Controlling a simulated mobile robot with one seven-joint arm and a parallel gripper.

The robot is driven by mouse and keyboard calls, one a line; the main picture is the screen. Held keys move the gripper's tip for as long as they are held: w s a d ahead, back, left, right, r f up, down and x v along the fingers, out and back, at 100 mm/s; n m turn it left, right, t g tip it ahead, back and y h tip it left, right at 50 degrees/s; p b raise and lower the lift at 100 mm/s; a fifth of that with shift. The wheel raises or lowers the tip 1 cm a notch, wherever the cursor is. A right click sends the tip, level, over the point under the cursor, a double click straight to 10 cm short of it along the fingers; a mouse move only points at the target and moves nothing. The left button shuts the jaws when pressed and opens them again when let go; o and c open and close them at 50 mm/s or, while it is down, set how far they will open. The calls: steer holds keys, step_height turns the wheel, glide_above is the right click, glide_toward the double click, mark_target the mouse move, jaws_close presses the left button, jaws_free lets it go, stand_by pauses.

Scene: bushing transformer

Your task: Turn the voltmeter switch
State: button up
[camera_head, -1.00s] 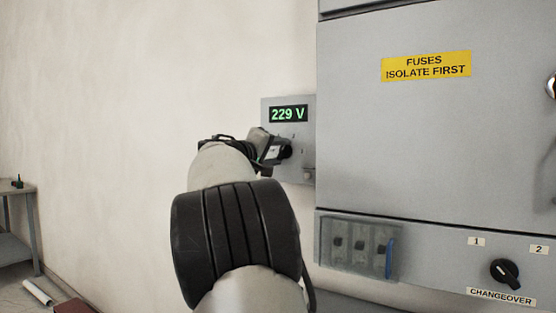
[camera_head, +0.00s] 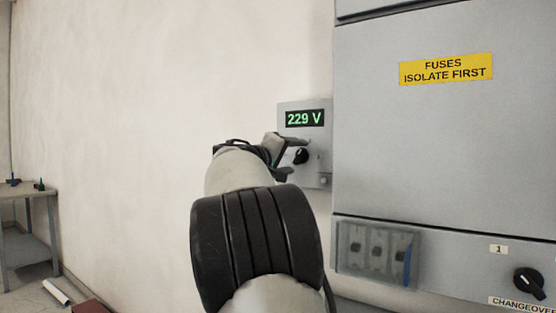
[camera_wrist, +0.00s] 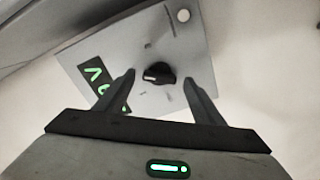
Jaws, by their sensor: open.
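The voltmeter switch is a black rotary knob (camera_wrist: 158,74) with a pale pointer mark, on a grey voltmeter panel (camera_wrist: 180,40). In the head view the knob (camera_head: 301,156) sits below the green "229 V" display (camera_head: 304,119). My gripper (camera_wrist: 160,80) is open. In the wrist view its two fingers stand on either side of the knob, with a gap on each side. In the head view my gripper (camera_head: 292,155) is at the panel and my arm hides the panel's left lower part. The display is partly hidden by a finger in the wrist view.
A large grey cabinet (camera_head: 430,150) with a yellow label stands right of the panel. Below it are a clear-covered fuse block (camera_head: 378,250) and a changeover knob (camera_head: 529,283). A small table (camera_head: 25,195) stands far left. The wall left of the panel is bare.

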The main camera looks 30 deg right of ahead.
steer(key=v, duration=1.6)
steer(key=shift+a+b, duration=0.4)
steer(key=shift+b, duration=0.05)
steer(key=shift+s, duration=0.15)
steer(key=s+a+f+n+g+y, duration=0.1)
steer(key=s+a+f+y, duration=0.35)
steer(key=s+f, duration=0.5)
steer(key=s+a+f+y, duration=0.3)
steer(key=s+f+y, duration=0.35)
steer(key=f, duration=0.65)
steer(key=s+a+f+y, duration=0.5)
steer(key=s+a+f, duration=0.6)
steer(key=a, duration=0.2)
step_height(320, 180, up, 26)
steer(key=p, duration=2.6)
steer(key=shift+a+y, duration=0.3)
steer(key=shift+s+f, duration=0.1)
steer(key=shift+f, duration=0.1)
